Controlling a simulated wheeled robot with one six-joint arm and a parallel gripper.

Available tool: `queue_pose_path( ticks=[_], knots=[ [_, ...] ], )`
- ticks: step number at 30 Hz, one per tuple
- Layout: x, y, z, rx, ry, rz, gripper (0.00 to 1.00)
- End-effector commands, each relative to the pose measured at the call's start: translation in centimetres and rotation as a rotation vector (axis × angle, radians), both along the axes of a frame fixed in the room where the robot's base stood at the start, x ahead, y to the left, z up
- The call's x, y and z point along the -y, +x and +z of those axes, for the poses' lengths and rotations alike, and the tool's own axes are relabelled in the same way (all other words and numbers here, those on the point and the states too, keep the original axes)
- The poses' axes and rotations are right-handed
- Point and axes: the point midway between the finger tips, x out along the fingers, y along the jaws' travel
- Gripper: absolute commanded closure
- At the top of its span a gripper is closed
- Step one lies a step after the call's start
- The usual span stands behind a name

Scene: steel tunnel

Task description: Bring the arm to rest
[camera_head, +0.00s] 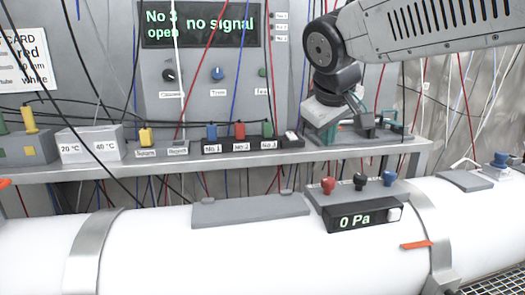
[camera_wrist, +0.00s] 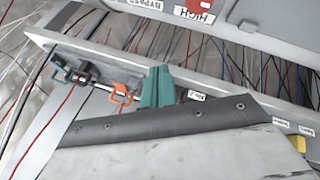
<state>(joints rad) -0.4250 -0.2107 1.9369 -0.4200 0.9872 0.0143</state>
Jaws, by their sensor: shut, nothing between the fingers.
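My arm (camera_head: 430,32) reaches in from the upper right in the head view, and its wrist bends down over the grey shelf. My gripper (camera_head: 327,132) points down near the shelf's right part, in front of a small device with levers. In the wrist view my gripper (camera_wrist: 157,86) shows as teal fingers pressed together, with nothing between them. An orange clip-like part (camera_wrist: 122,93) shows just left of the fingers there. I cannot tell whether the fingertips touch the shelf or the device.
The shelf (camera_head: 100,173) carries coloured plugs, grey blocks (camera_head: 90,143) and labelled sockets. A panel reading "no signal" (camera_head: 205,25) stands behind it. A white pipe (camera_head: 160,240) with a "0 Pa" gauge (camera_head: 358,219) runs in front. Many thin cables hang around the shelf and wall.

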Motion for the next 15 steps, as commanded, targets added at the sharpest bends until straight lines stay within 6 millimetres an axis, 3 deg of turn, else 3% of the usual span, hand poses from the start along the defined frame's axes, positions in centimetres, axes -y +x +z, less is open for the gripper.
queue_pose_path(
  ticks=[8, 11, 15],
  knots=[
    [6.6, -7.2, -3.3, -0.111, 0.07, -0.16, 1.0],
    [9.3, -11.6, -5.5, -0.172, 0.116, -0.247, 1.0],
    [12.2, -19.2, -9.9, -0.277, 0.208, -0.391, 1.0]
  ],
)
